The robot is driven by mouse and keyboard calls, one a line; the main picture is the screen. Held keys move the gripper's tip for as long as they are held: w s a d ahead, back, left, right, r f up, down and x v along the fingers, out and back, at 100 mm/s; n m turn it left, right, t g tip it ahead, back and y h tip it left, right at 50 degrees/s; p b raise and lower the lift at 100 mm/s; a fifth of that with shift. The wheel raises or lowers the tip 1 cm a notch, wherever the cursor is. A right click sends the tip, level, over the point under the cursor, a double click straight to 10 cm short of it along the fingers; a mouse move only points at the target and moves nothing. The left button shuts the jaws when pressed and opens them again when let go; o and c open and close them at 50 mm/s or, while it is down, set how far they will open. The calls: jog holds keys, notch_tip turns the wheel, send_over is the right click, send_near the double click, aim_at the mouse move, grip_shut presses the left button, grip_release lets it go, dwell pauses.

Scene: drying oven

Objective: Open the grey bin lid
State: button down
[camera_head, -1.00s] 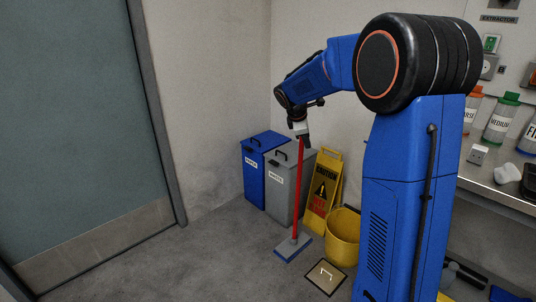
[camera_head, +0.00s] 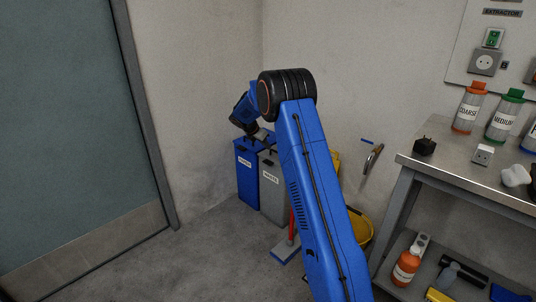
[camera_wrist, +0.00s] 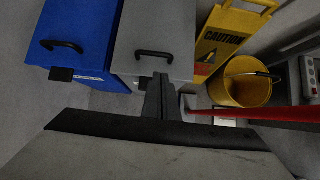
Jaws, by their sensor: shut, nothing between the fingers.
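The grey bin (camera_head: 272,192) stands in the corner with a white label on its front. Its right side is hidden behind my arm in the head view. In the wrist view its grey lid (camera_wrist: 178,22) lies flat and closed, with a black bar handle (camera_wrist: 153,54) near the front edge. My gripper (camera_wrist: 158,84) is shut and empty. Its fingertips show just in front of the lid's front edge, below the handle in the picture; I cannot tell whether they touch the bin.
A blue bin (camera_wrist: 72,32) stands left of the grey one. A yellow caution sign (camera_wrist: 222,42) and yellow bucket (camera_wrist: 240,88) are to the right. A red-handled mop (camera_head: 286,250) stands in front. The bench (camera_head: 440,170) is at right; floor towards the door is clear.

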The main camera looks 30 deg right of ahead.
aim_at(274, 160)
jog(key=x, duration=1)
jog(key=shift+w+a+f, duration=0.1)
jog(key=shift+w, duration=0.05)
